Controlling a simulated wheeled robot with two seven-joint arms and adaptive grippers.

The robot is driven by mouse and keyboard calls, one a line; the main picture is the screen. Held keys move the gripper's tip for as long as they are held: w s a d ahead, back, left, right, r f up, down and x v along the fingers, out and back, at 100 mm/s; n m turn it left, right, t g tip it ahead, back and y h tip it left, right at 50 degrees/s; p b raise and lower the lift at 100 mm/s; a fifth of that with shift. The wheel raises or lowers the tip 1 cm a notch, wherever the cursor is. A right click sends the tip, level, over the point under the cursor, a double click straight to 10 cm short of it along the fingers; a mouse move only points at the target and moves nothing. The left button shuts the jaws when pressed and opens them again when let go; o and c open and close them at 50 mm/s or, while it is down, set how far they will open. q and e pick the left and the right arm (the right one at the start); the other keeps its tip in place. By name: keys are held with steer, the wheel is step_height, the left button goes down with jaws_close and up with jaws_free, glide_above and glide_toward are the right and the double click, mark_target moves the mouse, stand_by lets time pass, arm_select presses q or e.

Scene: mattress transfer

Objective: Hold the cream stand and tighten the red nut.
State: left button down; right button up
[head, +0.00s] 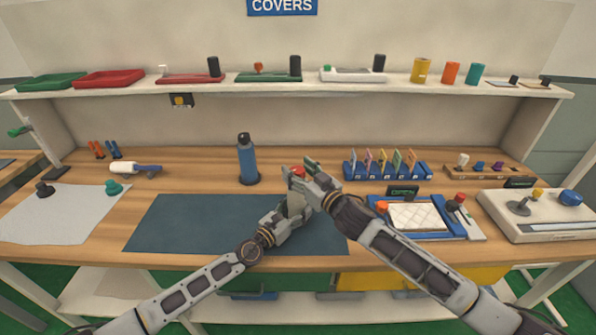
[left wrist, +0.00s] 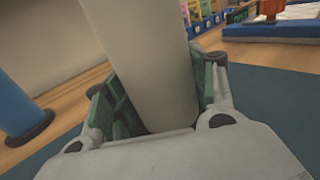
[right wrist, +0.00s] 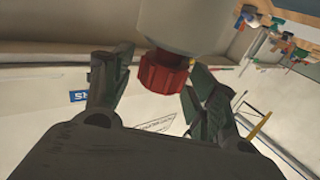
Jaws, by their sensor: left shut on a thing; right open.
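The cream stand (left wrist: 150,60) is a thick pale post. It rises between the fingers of my left gripper (left wrist: 155,110), which is shut on it. In the head view my left gripper (head: 290,222) is low over the dark mat, and the arms largely hide the stand. The red nut (right wrist: 163,72) is a ribbed red piece on the end of the pale stand in the right wrist view. My right gripper (right wrist: 155,92) is open, with one finger on each side of the nut and visible gaps. A bit of the nut shows in the head view (head: 298,170).
A blue bottle (head: 248,162) stands behind the dark mat (head: 180,222). A blue rack (head: 388,172) with several coloured cards is behind my right arm. A blue tray (head: 450,232) and a cream console (head: 540,228) are at the right. Grey paper (head: 60,215) lies at the left.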

steer(key=shift+w+a, duration=0.15)
steer(key=shift+w, duration=0.05)
steer(key=c, duration=1)
steer(key=shift+c, duration=0.3)
steer(key=shift+s+a+m+t+h, duration=0.15)
steer(key=shift+m+t+h, duration=0.2)
steer(key=shift+h, duration=0.25)
steer(key=shift+a+r+m+t+h, duration=0.1)
steer(key=shift+m+t+h, duration=0.55)
steer(key=shift+m+h, duration=0.35)
steer(key=shift+m+t+h, duration=0.3)
steer(key=shift+m+h, duration=0.6)
steer(key=shift+h, duration=0.6)
steer(key=shift+m+t+h, duration=0.3)
steer(key=shift+m+h, duration=0.55)
steer(key=shift+h, duration=0.65)
steer(key=o, duration=1.1)
steer(key=shift+d, duration=0.2)
steer(key=shift+c, duration=0.2)
